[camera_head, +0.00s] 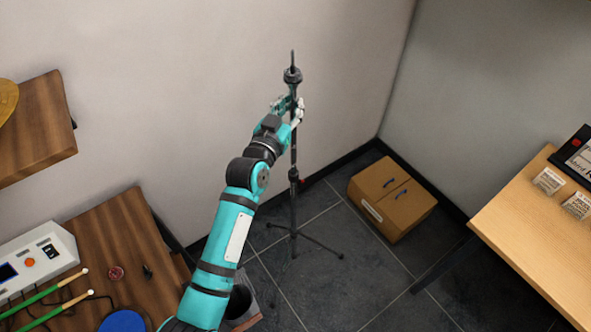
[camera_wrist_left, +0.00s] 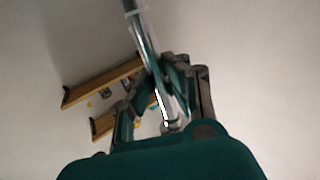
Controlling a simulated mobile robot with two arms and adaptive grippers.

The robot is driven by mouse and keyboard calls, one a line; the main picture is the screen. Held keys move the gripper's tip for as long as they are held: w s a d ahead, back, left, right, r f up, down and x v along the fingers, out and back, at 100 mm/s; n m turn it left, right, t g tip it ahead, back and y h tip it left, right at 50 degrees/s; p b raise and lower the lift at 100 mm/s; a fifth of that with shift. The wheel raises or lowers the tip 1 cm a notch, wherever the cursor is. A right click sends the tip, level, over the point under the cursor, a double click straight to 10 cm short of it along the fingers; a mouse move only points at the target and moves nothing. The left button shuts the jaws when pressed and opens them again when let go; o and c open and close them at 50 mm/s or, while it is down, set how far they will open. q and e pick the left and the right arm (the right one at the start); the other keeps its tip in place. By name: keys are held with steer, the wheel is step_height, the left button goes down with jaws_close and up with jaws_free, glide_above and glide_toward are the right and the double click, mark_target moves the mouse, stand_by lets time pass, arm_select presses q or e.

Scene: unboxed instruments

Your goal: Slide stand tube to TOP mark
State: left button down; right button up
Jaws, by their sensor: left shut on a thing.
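A dark stand (camera_head: 294,213) with a tripod base stands upright on the tiled floor near the wall. Its upper tube (camera_head: 293,125) rises to a dark collar and thin rod (camera_head: 292,68) at the top. My left gripper (camera_head: 292,107) is shut on the upper tube, a little below the top collar. In the left wrist view a shiny metal tube (camera_wrist_left: 143,40) runs down between the fingers of my left gripper (camera_wrist_left: 160,88). A white line shows by the fingers there. I cannot make out a TOP mark. My right gripper is not in view.
A cardboard box (camera_head: 392,199) sits on the floor right of the stand. A light wooden table (camera_head: 530,235) is at the right. A dark wooden table (camera_head: 125,235) with a control unit (camera_head: 38,262) and green-handled sticks (camera_head: 45,300) is at the lower left. A wooden shelf (camera_head: 45,130) is above it.

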mark_target(291, 93)
arm_select(q)
steer(key=shift+w+r+p, duration=0.1)
steer(key=shift+r+p, duration=1.6)
steer(key=shift+r, duration=0.75)
steer(key=c, duration=1.3)
jaws_free()
steer(key=shift+f, duration=0.2)
steer(key=shift+o, duration=0.7)
steer(key=shift+f, duration=0.15)
